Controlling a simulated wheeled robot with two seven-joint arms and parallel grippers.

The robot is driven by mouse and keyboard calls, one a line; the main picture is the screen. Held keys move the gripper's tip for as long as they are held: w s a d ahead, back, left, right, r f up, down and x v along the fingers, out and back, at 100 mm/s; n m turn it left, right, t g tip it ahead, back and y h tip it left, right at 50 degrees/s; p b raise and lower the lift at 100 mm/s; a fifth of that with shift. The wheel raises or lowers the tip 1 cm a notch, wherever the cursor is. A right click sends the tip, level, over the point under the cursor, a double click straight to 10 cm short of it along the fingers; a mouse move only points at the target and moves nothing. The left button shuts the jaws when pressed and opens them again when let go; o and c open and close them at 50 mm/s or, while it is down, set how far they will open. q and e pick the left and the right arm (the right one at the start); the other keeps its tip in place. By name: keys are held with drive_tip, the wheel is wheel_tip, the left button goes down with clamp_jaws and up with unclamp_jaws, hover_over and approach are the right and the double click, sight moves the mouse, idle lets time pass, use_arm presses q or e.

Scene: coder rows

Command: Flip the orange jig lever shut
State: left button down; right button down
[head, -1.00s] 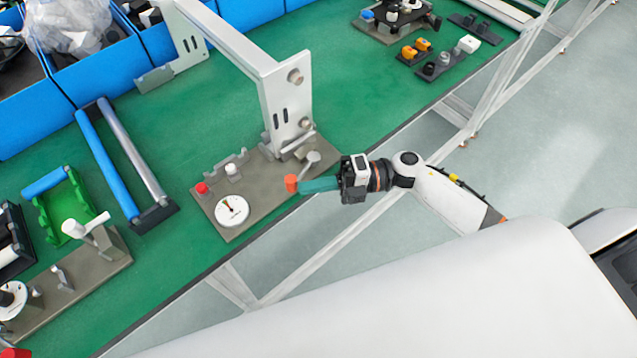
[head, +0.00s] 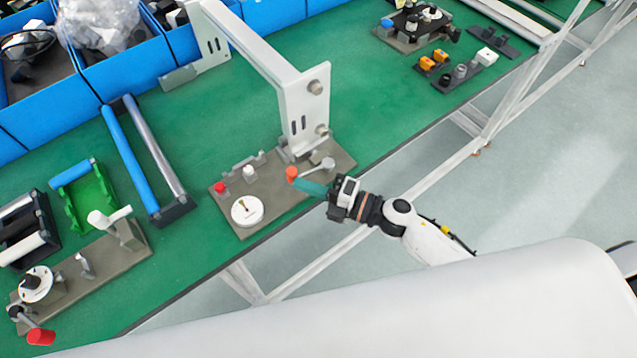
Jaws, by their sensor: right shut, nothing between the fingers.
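The jig plate (head: 268,208) lies at the front edge of the green table, with a white dial, a red button and a small white knob on it. The orange lever knob (head: 291,173) stands over the plate's right part, near a grey ball-ended arm (head: 328,163). My right gripper (head: 299,184) reaches in from the right over the table edge. Its teal fingers are shut and empty, their tips at or against the orange knob; contact is not clear. The fingers partly hide the lever's lower part. My left gripper is not in view.
A white bracket frame (head: 262,45) rises behind the jig plate. A second fixture with a red-ended lever (head: 40,337) stands at lower left. A blue-and-silver roller frame (head: 130,160) lies left. Blue bins line the back. Floor shows beyond the table edge.

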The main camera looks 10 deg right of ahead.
drive_tip(key=m+t+h, duration=0.1)
drive_tip(key=w+a+m+t+h, duration=0.1)
drive_tip(key=m+t+h, duration=0.1)
drive_tip(key=shift+w+a, duration=0.25)
drive_tip(key=shift+w, duration=0.1)
drive_tip(key=shift+w+a, duration=0.15)
drive_tip(key=shift+w, duration=0.35)
